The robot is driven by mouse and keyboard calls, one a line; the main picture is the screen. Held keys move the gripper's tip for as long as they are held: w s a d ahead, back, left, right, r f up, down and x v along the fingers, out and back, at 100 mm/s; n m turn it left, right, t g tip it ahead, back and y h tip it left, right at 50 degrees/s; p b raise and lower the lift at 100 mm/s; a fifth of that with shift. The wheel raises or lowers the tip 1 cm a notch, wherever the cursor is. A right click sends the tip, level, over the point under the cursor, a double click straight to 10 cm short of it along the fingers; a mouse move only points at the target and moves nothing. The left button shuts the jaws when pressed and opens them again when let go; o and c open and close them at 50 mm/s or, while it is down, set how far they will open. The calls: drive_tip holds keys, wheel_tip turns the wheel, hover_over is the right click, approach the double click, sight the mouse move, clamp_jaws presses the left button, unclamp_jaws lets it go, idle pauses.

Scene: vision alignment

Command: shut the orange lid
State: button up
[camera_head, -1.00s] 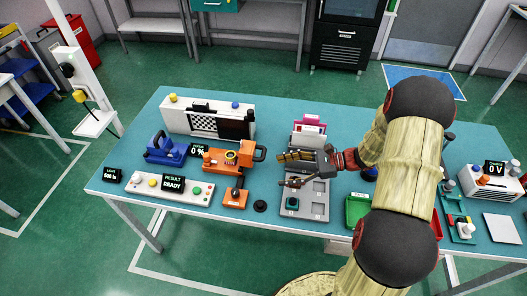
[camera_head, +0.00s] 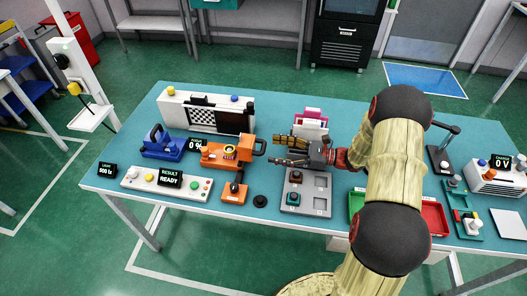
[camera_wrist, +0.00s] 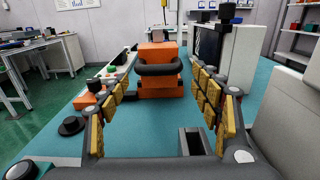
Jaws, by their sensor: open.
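The orange fixture (camera_head: 218,155) sits on the teal table, left of my gripper in the head view, with a round yellowish part showing in its top. Its orange lid (camera_head: 245,147) appears to stand up at the right end, with a black loop handle (camera_head: 260,146) toward my gripper. In the wrist view the orange lid (camera_wrist: 158,52) is straight ahead and its black handle (camera_wrist: 160,70) faces me. My gripper (camera_head: 272,151) is open and empty, its fingers on either side of the line to the handle. The handle shows between the fingers (camera_wrist: 162,88); contact is not visible.
A grey tray (camera_head: 318,203) with sockets lies below my gripper. A white panel with a checkerboard (camera_head: 178,112) stands behind the fixture. A blue device (camera_head: 165,147) is to its left, a button panel (camera_head: 140,181) in front, and an orange block with a knob (camera_head: 234,193) nearby.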

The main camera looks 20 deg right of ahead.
sight(263, 146)
drive_tip(key=shift+b+x, duration=0.6)
drive_tip(key=shift+x, duration=1.95)
drive_tip(key=shift+c, duration=1.4)
drive_tip(key=shift+r, duration=0.1)
drive_tip(key=c, duration=1.1)
drive_tip(key=shift+r, duration=0.1)
